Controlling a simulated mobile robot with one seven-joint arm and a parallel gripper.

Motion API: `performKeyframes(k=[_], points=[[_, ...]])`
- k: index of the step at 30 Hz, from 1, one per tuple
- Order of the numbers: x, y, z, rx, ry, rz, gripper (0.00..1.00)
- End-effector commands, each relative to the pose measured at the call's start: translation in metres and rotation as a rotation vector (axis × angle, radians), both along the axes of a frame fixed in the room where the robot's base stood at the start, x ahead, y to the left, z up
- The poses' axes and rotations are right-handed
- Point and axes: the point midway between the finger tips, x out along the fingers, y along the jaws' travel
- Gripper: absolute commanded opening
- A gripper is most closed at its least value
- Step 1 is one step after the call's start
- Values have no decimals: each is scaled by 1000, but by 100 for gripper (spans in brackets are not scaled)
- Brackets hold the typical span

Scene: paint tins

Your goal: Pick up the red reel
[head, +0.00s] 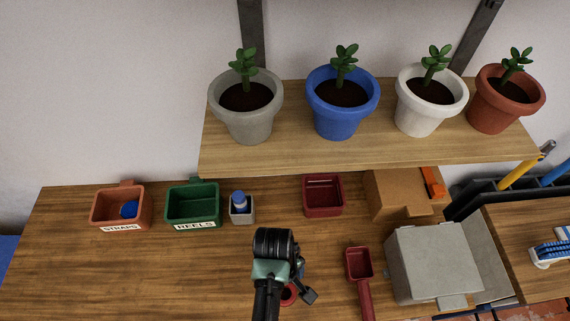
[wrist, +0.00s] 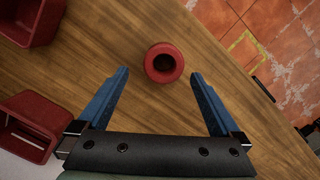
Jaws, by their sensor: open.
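The red reel (wrist: 164,63) stands on the wooden bench, its dark centre hole facing up in the wrist view. In the head view only part of the red reel (head: 289,296) shows, mostly hidden behind my arm. My gripper (wrist: 160,74) is open and empty. Its two blue fingers point toward the reel, one on either side, with the reel lying around and just beyond the fingertips in the picture. I cannot tell how high the fingers are above the bench. The green bin marked REELS (head: 193,205) stands at the back left and looks empty.
A red scoop (head: 360,266) lies right of my gripper, with a grey box (head: 430,262) beyond it. A red bin (head: 323,196), a small grey holder (head: 241,213) and the orange STRAPS bin (head: 120,206) stand behind. A shelf (head: 300,151) with pots overhangs. The left bench is clear.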

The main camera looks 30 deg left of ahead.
Motion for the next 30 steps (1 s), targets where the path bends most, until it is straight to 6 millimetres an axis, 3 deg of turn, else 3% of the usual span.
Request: performKeyframes(k=[12,21,30], points=[[-8,-6,-47,-1,0,0,100],[-8,-7,-50,1,-1,0,98],[-8,-7,-50,1,-1,0,44]])
